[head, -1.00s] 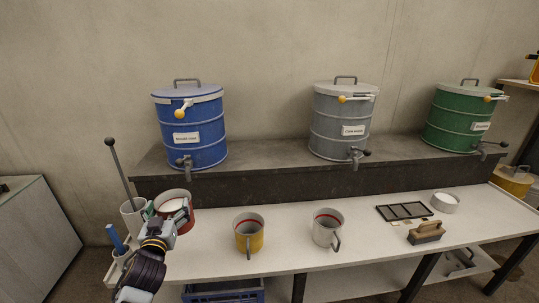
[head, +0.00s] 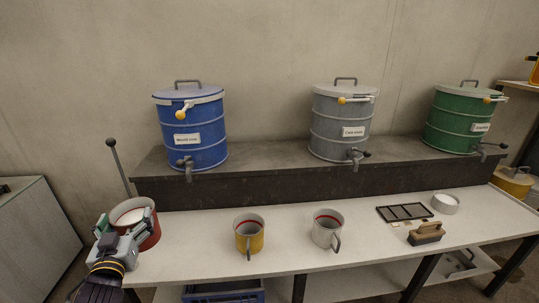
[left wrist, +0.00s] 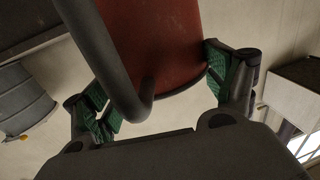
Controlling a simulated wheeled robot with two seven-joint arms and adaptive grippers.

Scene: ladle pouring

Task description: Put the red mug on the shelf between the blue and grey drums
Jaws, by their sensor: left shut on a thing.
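The red mug (head: 152,232) is at the left end of the white table, with a grey rim and a pale inside. My left gripper (head: 122,231) is shut on it, its green finger pads on either side. The left wrist view shows the mug's red body (left wrist: 155,35) and its dark handle between the fingers (left wrist: 163,92). I cannot tell how high it is above the table. The blue drum (head: 193,141) and the grey drum (head: 340,122) stand on the dark shelf (head: 265,153), with bare shelf between them. My right gripper is not in view.
A yellow mug (head: 249,237) and a grey mug (head: 325,232) stand on the table (head: 290,258). A green drum (head: 458,118) is further right on the shelf. A black tray (head: 404,213), a brush (head: 426,232) and a white bowl (head: 445,203) lie at right. Drum taps overhang the shelf front.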

